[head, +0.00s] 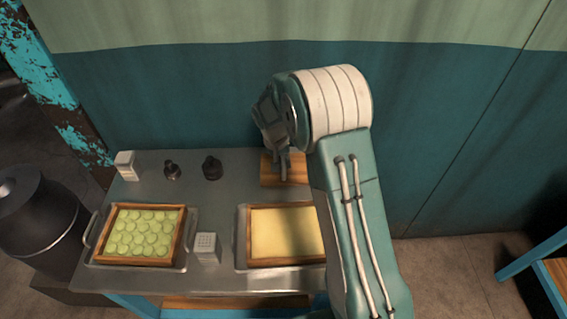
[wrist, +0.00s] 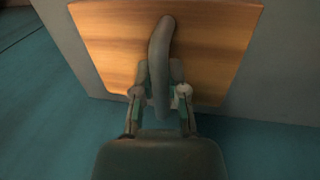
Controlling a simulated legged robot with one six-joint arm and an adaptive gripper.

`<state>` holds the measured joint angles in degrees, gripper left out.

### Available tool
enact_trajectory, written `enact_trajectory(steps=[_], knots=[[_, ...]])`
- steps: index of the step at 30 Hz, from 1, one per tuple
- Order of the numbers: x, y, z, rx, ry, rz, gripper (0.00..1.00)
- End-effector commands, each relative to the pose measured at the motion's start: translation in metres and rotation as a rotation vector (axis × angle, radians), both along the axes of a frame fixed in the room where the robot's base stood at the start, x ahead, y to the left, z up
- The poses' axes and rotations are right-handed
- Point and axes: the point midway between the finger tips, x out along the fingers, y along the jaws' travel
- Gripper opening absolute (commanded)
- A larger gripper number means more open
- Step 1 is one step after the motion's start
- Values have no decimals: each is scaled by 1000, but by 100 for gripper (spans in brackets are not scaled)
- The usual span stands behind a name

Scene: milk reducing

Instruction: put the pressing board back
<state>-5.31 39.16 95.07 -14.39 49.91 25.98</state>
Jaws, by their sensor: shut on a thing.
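The pressing board (head: 270,173) is a wooden board at the back of the metal table, partly hidden behind my arm in the head view. In the wrist view the board (wrist: 105,45) fills the upper middle, with a grey curved handle (wrist: 160,60) on it. My gripper (head: 283,163) is above the board, and in the wrist view my gripper (wrist: 160,95) is shut on the handle, one finger on each side. The board appears to lie flat on or just above the table; I cannot tell which.
On the metal table (head: 222,278) a wooden frame with pale yellow filling (head: 285,232) sits in a tray, front right. A frame with green rounds (head: 145,232) sits front left. A white block (head: 207,247) stands between them. Two dark stamps (head: 212,167) (head: 172,170) and a white box (head: 127,165) stand behind.

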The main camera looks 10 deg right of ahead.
Motion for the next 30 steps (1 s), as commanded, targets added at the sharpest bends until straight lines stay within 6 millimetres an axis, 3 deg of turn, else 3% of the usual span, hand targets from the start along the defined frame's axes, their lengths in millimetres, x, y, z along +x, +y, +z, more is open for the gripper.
enact_trajectory(steps=[9,10,12,24,30], knots=[[0,0,-4,0,-1,0,0],[0,0,-5,0,0,0,22],[0,0,-4,0,-1,0,52],[0,0,-2,1,-2,-1,52],[2,6,26,2,-7,0,52]])
